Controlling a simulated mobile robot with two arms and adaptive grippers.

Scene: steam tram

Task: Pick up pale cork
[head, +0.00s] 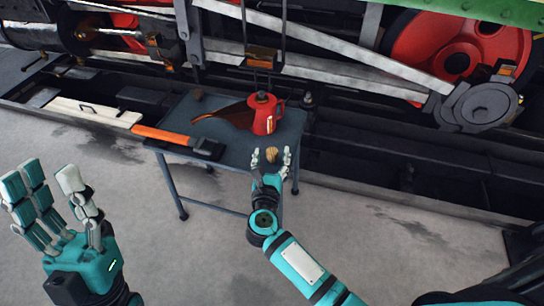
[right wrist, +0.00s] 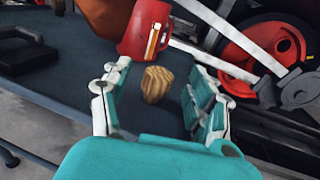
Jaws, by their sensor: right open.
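The pale cork (head: 271,154) is a small tan, wood-grained plug near the front right edge of the small dark table (head: 228,152). In the right wrist view the cork (right wrist: 157,84) stands between the spread fingers of my right gripper (right wrist: 160,92), with a gap on both sides. My right gripper (head: 271,158) is open and reaches the table from the front. My left gripper (head: 55,205) is raised at the far left with its fingers extended and apart, away from the table, and it holds nothing.
A red can (head: 264,113) stands just behind the cork. A small dark knob (head: 198,93) is at the back. Red-wheeled locomotive machinery (head: 455,50) rises behind.

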